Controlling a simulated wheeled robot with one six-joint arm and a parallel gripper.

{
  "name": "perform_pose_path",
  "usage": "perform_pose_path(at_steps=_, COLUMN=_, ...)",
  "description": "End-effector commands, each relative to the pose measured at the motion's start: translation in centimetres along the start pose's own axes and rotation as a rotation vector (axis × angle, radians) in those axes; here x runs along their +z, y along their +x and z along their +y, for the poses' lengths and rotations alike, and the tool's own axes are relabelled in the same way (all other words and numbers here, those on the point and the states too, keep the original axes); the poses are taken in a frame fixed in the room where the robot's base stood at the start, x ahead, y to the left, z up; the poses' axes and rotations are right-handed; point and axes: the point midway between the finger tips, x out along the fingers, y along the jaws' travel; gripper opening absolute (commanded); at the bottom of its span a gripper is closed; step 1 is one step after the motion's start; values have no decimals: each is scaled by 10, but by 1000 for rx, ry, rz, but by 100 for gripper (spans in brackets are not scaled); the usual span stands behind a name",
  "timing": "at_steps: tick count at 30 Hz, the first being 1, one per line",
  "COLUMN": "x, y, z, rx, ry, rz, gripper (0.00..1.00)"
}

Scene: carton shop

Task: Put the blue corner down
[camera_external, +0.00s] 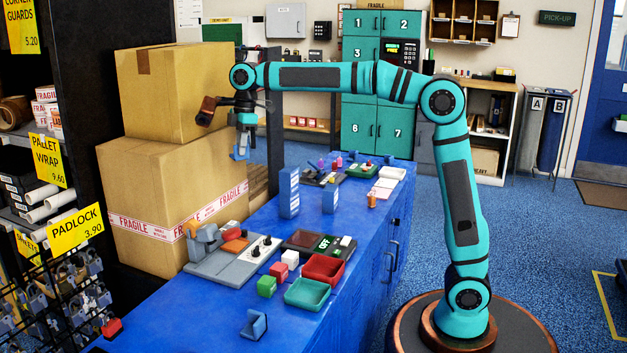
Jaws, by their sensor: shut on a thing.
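My gripper (244,140) points down above the far left part of the blue counter (190,318), close to the stacked cartons. It is shut on a light blue corner (240,152), which hangs below the fingers, clear of the counter top. A second, darker blue corner piece (254,324) stands on the counter near its front edge. The fingertips are small in this view, and the exact grip on the held corner is hard to make out.
Two large cartons (175,170) stand left of my gripper. Two blue upright blocks (289,192) stand on the counter. A grey scale-like device (225,262), a red tray (323,268) and a green tray (307,293) fill its middle.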

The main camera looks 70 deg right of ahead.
Motion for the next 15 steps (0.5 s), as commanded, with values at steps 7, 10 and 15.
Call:
perform_pose_path(at_steps=7, x=-92, y=20, z=-41, rx=-21, ry=-133, rz=-1, gripper=0)
perform_pose_path(at_steps=10, x=-127, y=28, z=-62, rx=-28, ry=-185, rz=0, gripper=0)
perform_pose_path(at_steps=15, x=-184, y=43, z=-102, rx=-42, ry=-273, rz=0, gripper=0)
